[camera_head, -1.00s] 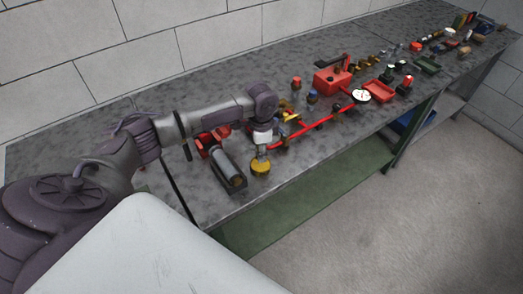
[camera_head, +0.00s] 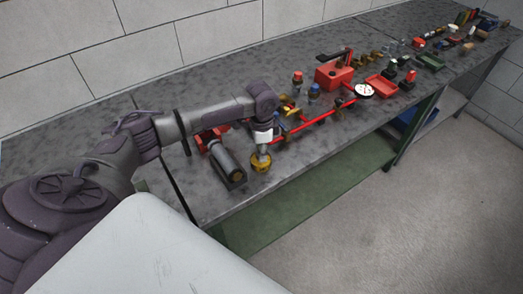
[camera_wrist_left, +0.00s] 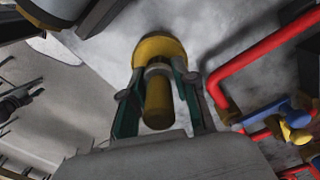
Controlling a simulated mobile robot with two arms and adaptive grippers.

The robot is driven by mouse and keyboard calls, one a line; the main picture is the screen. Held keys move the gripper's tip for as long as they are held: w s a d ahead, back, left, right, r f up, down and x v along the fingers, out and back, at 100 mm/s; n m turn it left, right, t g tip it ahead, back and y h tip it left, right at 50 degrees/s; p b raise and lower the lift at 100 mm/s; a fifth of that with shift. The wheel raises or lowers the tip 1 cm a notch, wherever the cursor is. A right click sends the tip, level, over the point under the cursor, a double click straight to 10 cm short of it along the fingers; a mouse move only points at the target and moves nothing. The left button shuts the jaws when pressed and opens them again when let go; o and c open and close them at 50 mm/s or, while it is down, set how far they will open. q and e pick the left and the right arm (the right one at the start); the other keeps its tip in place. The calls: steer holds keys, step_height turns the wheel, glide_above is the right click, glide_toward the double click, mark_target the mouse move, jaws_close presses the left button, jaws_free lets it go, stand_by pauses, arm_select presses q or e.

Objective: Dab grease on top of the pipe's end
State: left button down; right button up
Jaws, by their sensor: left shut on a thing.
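My left gripper (camera_head: 262,151) points down at the near edge of the bench, left of the red pipe (camera_head: 318,123). It is shut on a yellow-handled tool (camera_wrist_left: 158,103), whose handle lies between the fingers in the left wrist view. A round yellow piece (camera_head: 261,164) shows right below the fingertips, and also beyond them in the left wrist view (camera_wrist_left: 158,47). I cannot tell whether it is part of the tool or a separate tin. The red pipe also shows bent at the right of the left wrist view (camera_wrist_left: 262,58), apart from the fingers. My right gripper is out of view.
A white-faced gauge (camera_head: 364,91), a red box (camera_head: 333,76) and a red tray (camera_head: 381,85) stand farther right. The bench (camera_head: 222,208) drops off at its near edge.

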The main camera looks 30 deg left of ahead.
arm_select(q)
steer(key=shift+f, duration=0.45)
stand_by(0.5)
steer(key=shift+s+f, duration=0.1)
steer(key=shift+f, duration=0.1)
stand_by(1.8)
steer(key=shift+p, duration=0.3)
step_height(320, 180, up, 7)
steer(key=p, duration=0.8)
steer(key=shift+r, duration=0.2)
steer(key=shift+f, duration=0.1)
steer(key=shift+d, duration=0.2)
steer(key=s+d+r+n+b, duration=0.3)
steer(key=s+d+n+b, duration=0.1)
steer(key=s+d+b, duration=0.2)
steer(key=s+d+r+n+b, duration=0.3)
steer(key=s+d+n+b, duration=0.2)
steer(key=s+d+b, duration=0.1)
steer(key=s+d, duration=0.1)
steer(key=s, duration=0.1)
steer(key=shift+s+r, duration=0.25)
steer(key=shift+s, duration=0.15)
